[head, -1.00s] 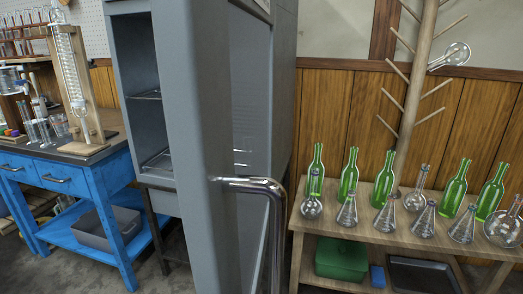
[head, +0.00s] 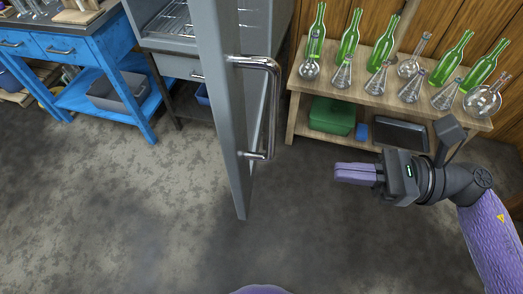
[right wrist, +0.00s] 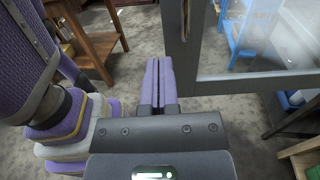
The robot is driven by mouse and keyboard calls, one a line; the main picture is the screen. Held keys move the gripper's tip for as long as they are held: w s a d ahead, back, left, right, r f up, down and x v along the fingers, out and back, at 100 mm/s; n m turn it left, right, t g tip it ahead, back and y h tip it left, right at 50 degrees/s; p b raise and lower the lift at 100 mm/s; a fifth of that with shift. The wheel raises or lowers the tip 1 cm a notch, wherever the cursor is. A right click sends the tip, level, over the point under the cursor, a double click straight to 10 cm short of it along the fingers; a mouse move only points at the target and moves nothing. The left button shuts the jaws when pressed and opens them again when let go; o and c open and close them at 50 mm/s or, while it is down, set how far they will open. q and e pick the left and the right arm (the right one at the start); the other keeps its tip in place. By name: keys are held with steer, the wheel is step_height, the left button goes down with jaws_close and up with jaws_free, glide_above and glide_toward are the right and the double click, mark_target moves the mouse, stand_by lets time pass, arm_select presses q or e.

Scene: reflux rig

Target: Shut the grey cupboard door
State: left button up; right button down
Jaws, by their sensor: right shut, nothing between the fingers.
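The grey cupboard door (head: 219,105) stands open, swung out from the grey cupboard (head: 178,40) and seen nearly edge-on in the head view. Its bent metal bar handle (head: 274,108) is on the door's right side. In the right wrist view the door's frame (right wrist: 182,60) and glass pane (right wrist: 250,45) are at the upper right. My right gripper (head: 338,173) has purple fingers, shut and empty, pointing left toward the door. It is right of the handle and apart from it. The shut fingers also show in the right wrist view (right wrist: 159,62). My left gripper is not in view.
A wooden bench (head: 372,91) with green bottles and glass flasks stands behind my right gripper. A green box (head: 332,115) is on its lower shelf. A blue table (head: 97,50) is left of the cupboard. The floor in front is clear.

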mark_target(238, 161)
steer(key=a, duration=0.4)
steer(key=w+a, duration=0.1)
steer(key=a, duration=0.8)
steer(key=shift+w+f+b, duration=0.1)
steer(key=shift+w+b, duration=0.25)
steer(key=shift+b, duration=0.05)
steer(key=shift+a, duration=0.1)
